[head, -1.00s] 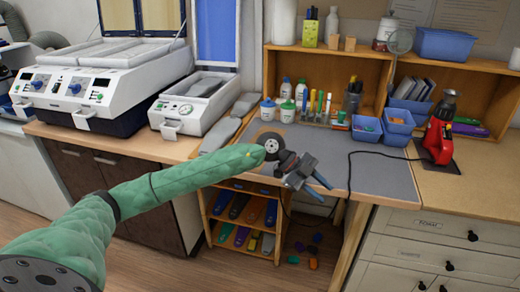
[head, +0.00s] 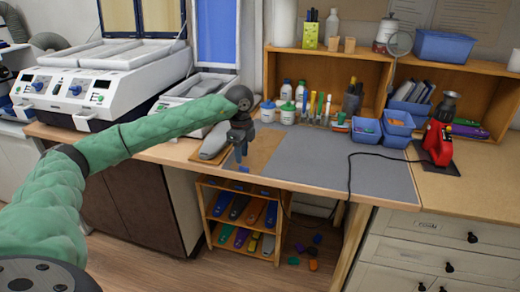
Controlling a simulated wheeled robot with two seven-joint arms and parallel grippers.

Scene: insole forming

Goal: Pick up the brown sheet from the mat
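The brown sheet (head: 265,150) lies flat on the left part of the grey mat (head: 350,180) on the workbench. My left gripper (head: 242,163) points down over the left part of the sheet, with a blue fingertip low near the sheet's front left. The gripper and wrist cover part of the sheet. I cannot tell whether the fingers touch the sheet or how far apart they are. My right gripper is not in view.
Grey insole forms (head: 214,143) lie just left of the mat. Bottles (head: 286,113), blue bins (head: 397,122) and a red tool (head: 437,143) with a black cable stand behind and to the right. The mat's middle and right are mostly clear, apart from the cable.

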